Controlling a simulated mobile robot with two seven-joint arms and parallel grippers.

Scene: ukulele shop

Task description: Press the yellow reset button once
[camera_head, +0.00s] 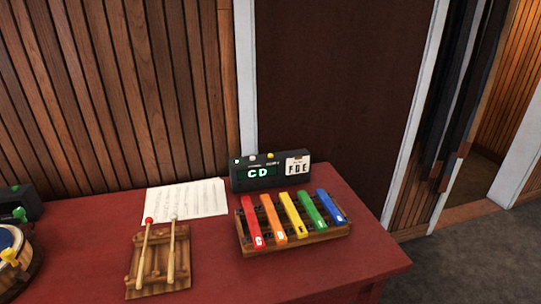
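A black box (236,181) with a green lit display (259,173) reading "CD" stands at the back right of the red table. Whether the yellow button carries a label is too small to tell. Neither of my grippers is in view, and nothing covers the yellow button.
A xylophone with coloured bars (290,220) stands just in front of the box. A wooden rack with two mallets (157,262) and a music sheet (186,199) lie to the left. A drum-like object (12,244) is at the far left. The red table (215,275) ends on the right.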

